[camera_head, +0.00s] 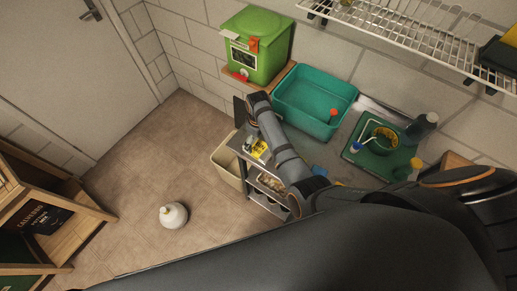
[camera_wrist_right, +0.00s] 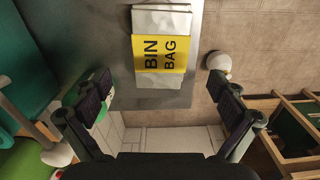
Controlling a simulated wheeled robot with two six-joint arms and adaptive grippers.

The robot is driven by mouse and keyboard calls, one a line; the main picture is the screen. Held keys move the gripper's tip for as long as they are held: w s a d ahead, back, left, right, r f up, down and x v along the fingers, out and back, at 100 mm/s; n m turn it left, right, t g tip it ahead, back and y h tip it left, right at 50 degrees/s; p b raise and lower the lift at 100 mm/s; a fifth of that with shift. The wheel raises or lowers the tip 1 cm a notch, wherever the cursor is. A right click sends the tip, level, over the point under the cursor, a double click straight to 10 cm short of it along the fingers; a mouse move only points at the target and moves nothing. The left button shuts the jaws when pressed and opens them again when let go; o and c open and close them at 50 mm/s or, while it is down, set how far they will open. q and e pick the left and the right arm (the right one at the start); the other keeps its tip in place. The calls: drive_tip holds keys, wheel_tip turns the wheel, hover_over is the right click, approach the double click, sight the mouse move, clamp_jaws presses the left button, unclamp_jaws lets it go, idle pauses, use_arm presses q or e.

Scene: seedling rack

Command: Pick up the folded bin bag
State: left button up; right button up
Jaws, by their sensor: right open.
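The folded bin bag (camera_wrist_right: 160,52) is pale with a wide yellow band reading BIN BAG. It lies flat on a grey metal surface (camera_wrist_right: 108,42), near its edge. In the head view the bag (camera_head: 259,149) shows partly beside my right arm, which covers some of that surface. My right gripper (camera_wrist_right: 161,92) is open and empty, its two fingers spread wide. In the wrist view the bag lies beyond the fingertips, between their lines, with no contact visible. My left gripper is not in view.
A teal tub (camera_head: 292,93), a green bin (camera_head: 257,47) and a green tray (camera_head: 356,157) with bottles stand along the wall. A cream bin (camera_head: 226,164) stands beside the metal unit. A white round container (camera_head: 173,215) is on the floor. A wire shelf (camera_head: 410,27) hangs above.

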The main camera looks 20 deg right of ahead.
sight(258, 148)
drive_tip(key=shift+d+f, duration=0.1)
drive_tip(key=shift+f, duration=0.15)
wheel_tip(258, 148, down, 4)
drive_tip(key=b, duration=0.3)
drive_tip(key=shift+s+f, duration=0.15)
drive_tip(key=shift+f, duration=0.1)
drive_tip(key=shift+f+b, duration=0.3)
drive_tip(key=shift+b, duration=0.25)
drive_tip(key=shift+r, duration=0.15)
drive_tip(key=shift+c, duration=0.4)
drive_tip(key=c, duration=1)
